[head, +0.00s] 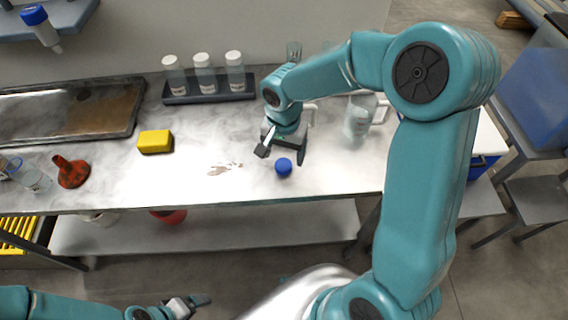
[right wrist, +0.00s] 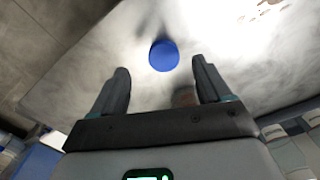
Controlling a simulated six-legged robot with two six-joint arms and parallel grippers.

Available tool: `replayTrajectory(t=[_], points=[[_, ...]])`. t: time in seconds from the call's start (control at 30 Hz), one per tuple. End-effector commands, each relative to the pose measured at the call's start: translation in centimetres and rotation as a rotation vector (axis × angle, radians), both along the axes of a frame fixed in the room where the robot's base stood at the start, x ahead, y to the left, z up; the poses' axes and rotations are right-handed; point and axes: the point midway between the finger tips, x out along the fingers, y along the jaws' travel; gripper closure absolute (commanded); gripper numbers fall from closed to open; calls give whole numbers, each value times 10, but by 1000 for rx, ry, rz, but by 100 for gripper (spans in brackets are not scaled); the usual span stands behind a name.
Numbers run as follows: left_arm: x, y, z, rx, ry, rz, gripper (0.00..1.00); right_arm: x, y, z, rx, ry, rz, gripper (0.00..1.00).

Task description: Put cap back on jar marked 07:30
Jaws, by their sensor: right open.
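A blue cap (head: 284,166) lies on the pale bench near its front edge. It also shows in the right wrist view (right wrist: 164,55), just beyond the fingertips and roughly centred between them. My right gripper (head: 281,154) is open and empty, with its fingers pointing down towards the cap. Three white-topped jars (head: 204,72) stand in a dark rack at the back of the bench. Their labels are too small to read, so I cannot tell which is marked 07:30. My left gripper (head: 186,304) is low at the bottom of the head view; its opening is unclear.
A yellow sponge (head: 155,141), a red funnel (head: 71,171) and a dark-rimmed tray (head: 70,108) are on the left. A clear beaker (head: 358,119) stands right of my right gripper. The bench's front middle is otherwise clear.

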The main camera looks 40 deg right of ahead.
Motion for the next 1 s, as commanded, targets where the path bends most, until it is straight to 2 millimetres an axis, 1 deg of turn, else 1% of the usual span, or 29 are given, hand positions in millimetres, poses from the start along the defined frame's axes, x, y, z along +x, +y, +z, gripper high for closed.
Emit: replayTrajectory(t=[0.27,0.33,0.5,0.6,0.7,1.0], points=[[0,0,0,0,0,0,12,0,0,-1,0,0,0,23],[0,0,2,0,0,0,12,1,0,-5,0,1,0,23],[0,0,10,0,0,0,12,3,-1,-30,0,5,1,23],[0,0,9,0,0,0,12,4,-1,-44,0,3,1,23],[0,0,10,0,0,0,12,3,-1,-51,0,1,1,23],[0,0,9,0,0,0,12,4,-1,-52,1,-1,0,23]])
